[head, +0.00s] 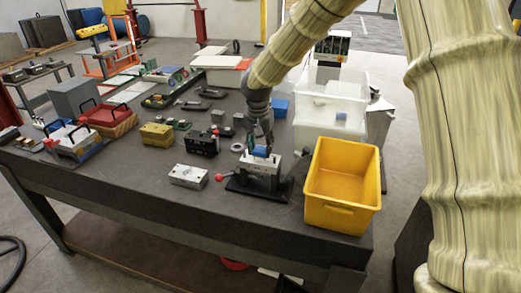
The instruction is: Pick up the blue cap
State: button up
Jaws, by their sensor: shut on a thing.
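The blue cap (260,151) is small and sits at the top of a grey metal block (262,166) on a black base, near the table's front edge. My gripper (259,146) points down from above, with its dark fingers at the cap. It is shut on the blue cap. The fingers hide part of the cap, and I cannot tell whether the cap still touches the block.
A yellow bin (342,208) stands close on the right. A white tub (330,125) and a blue block (280,107) are behind. A silver block (188,176), a black block (202,144) and a yellow block (156,135) lie to the left on the dark table (120,180).

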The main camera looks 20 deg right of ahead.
jog(key=shift+r, duration=0.35)
notch_tip(320, 180, up, 2)
jog(key=shift+r+b, duration=0.1)
jog(key=shift+b, duration=0.6)
jog(key=s+a+r+b, duration=0.1)
jog(key=s+b, duration=0.3)
jog(key=s, duration=1.2)
jog(key=shift+a+r, duration=0.15)
jog(key=shift+a, duration=0.4)
